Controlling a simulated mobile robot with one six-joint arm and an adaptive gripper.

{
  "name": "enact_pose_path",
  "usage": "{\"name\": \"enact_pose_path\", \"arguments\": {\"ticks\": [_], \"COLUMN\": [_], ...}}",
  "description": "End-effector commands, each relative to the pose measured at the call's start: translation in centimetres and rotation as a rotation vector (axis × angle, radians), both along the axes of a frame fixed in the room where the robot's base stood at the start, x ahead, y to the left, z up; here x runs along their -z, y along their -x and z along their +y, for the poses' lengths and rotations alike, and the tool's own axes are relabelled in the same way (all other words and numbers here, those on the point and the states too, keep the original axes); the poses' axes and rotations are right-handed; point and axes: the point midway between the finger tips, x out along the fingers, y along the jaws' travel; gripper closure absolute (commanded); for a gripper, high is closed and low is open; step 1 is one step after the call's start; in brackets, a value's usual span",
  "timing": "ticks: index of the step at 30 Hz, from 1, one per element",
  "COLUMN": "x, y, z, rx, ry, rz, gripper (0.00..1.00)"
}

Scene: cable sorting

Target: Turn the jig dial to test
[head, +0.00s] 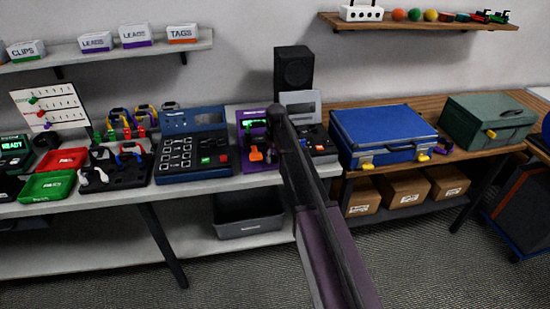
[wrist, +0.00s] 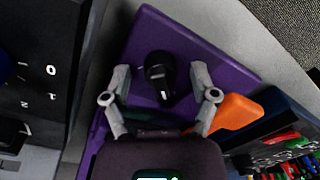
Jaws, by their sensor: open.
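The purple jig (wrist: 222,60) fills the middle of the wrist view. Its black dial (wrist: 160,73) sits between the two fingers of my gripper (wrist: 161,80). The fingers are open, one on each side of the dial, with visible gaps, so they look apart from it. An orange lever (wrist: 236,112) lies just right of the right finger. I cannot read any dial mark or its setting. In the head view the jig (head: 247,167) stands on the bench, partly hidden by my arm, and the dial cannot be made out there.
A dark blue cable tester panel (head: 206,171) stands left of the jig. Farther right is a blue case (head: 385,135). Red and green trays (head: 47,186) lie far left.

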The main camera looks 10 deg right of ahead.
Motion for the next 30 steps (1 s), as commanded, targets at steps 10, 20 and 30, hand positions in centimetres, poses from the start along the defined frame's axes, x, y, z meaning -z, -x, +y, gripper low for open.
{"name": "enact_pose_path", "arguments": {"ticks": [10,20,30], "x": [-0.02,-0.01,0.00], "y": [0.00,0.02,0.06], "z": [-0.02,-0.10,-0.07], "rx": [0.000,0.007,0.114], "ry": [0.000,0.002,0.002], "rz": [0.000,0.001,0.001], "gripper": [0.86,1.00,1.00]}}
